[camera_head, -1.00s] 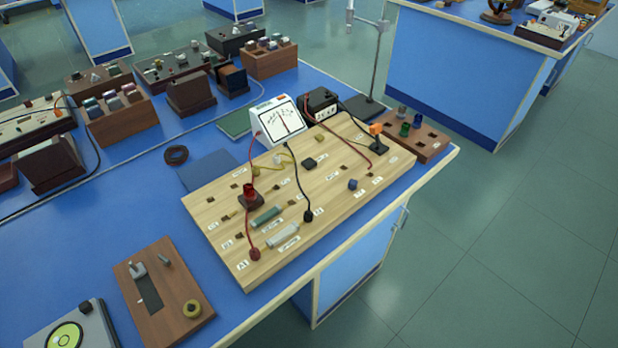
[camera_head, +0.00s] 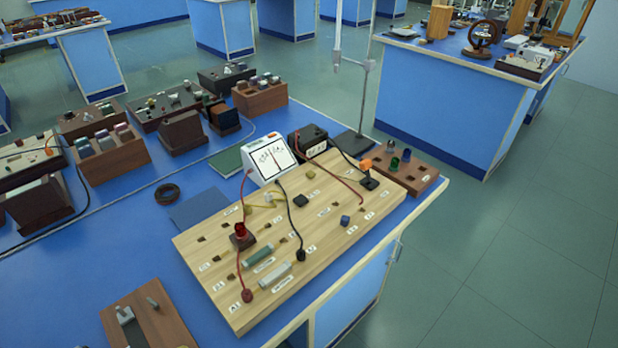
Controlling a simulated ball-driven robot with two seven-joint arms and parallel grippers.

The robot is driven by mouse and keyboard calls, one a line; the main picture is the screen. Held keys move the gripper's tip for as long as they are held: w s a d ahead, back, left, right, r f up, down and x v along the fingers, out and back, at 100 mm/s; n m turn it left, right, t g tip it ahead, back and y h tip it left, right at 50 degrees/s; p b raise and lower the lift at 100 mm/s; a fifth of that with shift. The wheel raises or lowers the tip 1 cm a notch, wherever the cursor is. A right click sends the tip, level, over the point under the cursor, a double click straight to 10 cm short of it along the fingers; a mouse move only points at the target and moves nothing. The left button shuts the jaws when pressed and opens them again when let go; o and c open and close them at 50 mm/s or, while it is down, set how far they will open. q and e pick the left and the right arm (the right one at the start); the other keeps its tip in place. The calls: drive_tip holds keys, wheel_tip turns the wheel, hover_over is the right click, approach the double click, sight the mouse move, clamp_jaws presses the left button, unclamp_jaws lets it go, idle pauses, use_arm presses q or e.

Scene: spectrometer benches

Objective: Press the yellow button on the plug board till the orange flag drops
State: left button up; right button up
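The wooden plug board (camera_head: 335,235) lies on the blue bench in the middle of the view. An orange block (camera_head: 366,163), which looks like the flag, stands raised on a black base at the board's far right corner. A small yellow piece (camera_head: 266,203) lies near the board's far left edge; I cannot tell whether it is a button. A red lamp-like part (camera_head: 240,231), a dark blue knob (camera_head: 345,220) and a black block (camera_head: 299,200) also sit on the board. Neither of my grippers shows.
A white meter (camera_head: 270,157) and a black battery box (camera_head: 307,141) stand behind the board. A stand with a rod (camera_head: 363,95) rises behind them. Red and black leads cross the board. Wooden racks (camera_head: 111,152) fill the left. Open floor (camera_head: 500,250) lies right of the bench.

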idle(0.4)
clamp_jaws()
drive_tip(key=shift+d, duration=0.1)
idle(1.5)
